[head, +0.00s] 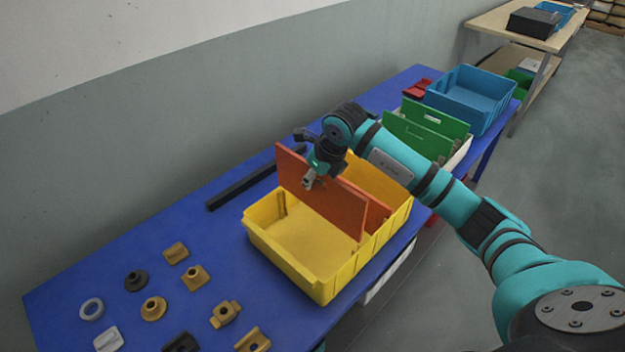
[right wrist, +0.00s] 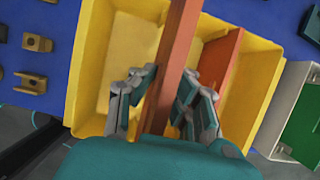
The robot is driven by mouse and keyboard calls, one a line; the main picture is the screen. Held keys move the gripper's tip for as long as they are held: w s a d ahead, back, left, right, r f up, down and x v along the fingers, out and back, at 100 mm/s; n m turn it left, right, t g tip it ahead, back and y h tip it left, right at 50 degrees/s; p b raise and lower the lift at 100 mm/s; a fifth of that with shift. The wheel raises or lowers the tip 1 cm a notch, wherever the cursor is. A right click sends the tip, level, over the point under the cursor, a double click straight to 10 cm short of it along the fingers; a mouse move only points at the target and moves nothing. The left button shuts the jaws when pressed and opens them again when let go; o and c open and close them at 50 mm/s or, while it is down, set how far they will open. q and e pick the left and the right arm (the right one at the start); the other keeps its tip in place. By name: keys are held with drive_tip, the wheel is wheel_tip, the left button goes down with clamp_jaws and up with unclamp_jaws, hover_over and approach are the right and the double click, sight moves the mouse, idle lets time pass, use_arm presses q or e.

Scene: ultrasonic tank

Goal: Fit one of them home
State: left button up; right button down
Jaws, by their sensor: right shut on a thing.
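My right gripper (head: 313,180) is shut on the top edge of an orange divider panel (head: 325,204), over the yellow bin (head: 300,272). The panel stands higher than the bin's walls, its far end rising well above the rim. Whether its lower edge touches a slot or the floor is hidden. A second orange divider (head: 377,213) sits lower in the bin, just right of the held one. In the right wrist view, the fingers (right wrist: 163,100) straddle the held panel (right wrist: 179,45), with the second divider (right wrist: 217,68) beside it. My left gripper is out of view.
The bin stands on a blue table (head: 120,240). Several brown, black and white small parts lie at the left, including a flanged part (head: 153,309). A black bar (head: 245,185) lies behind the bin. Green panels (head: 425,130) and a blue crate (head: 470,95) stand to the right.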

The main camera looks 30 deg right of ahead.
drive_tip(key=shift+f+b, duration=0.75)
drive_tip(key=shift+f, duration=0.2)
wheel_tip(320, 180, down, 12)
drive_tip(key=b, duration=0.9)
idle(1.9)
drive_tip(key=c, duration=1.3)
unclamp_jaws()
